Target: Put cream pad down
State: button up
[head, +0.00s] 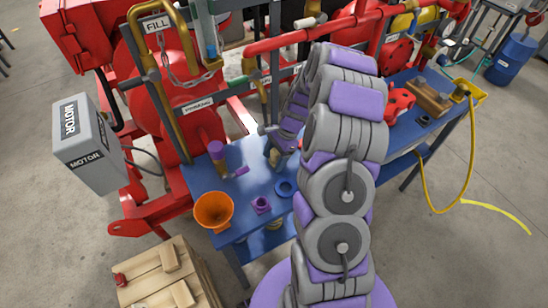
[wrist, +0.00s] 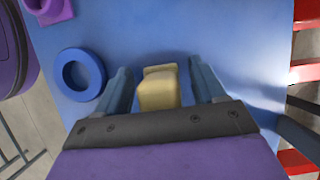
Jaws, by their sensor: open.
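The cream pad (wrist: 158,92) is a small block between the two fingers of my gripper (wrist: 162,84) in the wrist view. A gap shows on each side of it, so the fingers are open and apart from it. The pad appears to rest on the blue table top (wrist: 210,30); its near end is hidden by the gripper body. In the head view my gripper (head: 279,152) is low over the blue table (head: 238,196), mostly hidden by my arm, and the pad cannot be made out clearly.
A blue ring (head: 285,188), a purple fitting (head: 261,205) and an orange funnel (head: 213,210) stand on the table near my gripper. The ring also shows in the wrist view (wrist: 68,75), left of the fingers. Red pipework (head: 290,42) runs behind. A wooden crate (head: 165,280) is at front left.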

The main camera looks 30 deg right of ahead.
jog(key=a+p+v, duration=0.1)
jog(key=p+v, duration=0.2)
jog(key=v, duration=0.9)
jog(key=s+a+r+n+g+h, duration=0.1)
jog(key=s+a+r+n, duration=0.55)
jog(key=a+r, duration=0.3)
jog(key=s+a+r+n+h, duration=0.1)
jog(key=s+a+r+n, duration=0.1)
jog(key=s, duration=0.6)
jog(key=s+a+r+n+h, duration=0.1)
jog(key=s+a+n, duration=0.2)
jog(key=s, duration=0.6)
jog(key=s+a+r+n+h, duration=0.1)
jog(key=s+a+r+n, duration=0.1)
jog(key=s+n, duration=0.4)
jog(key=s+a, duration=0.1)
jog(key=s, duration=0.1)
jog(key=shift+s+r+g+h, duration=0.3)
jog(key=shift+s+r, duration=0.05)
jog(key=shift+s, duration=0.05)
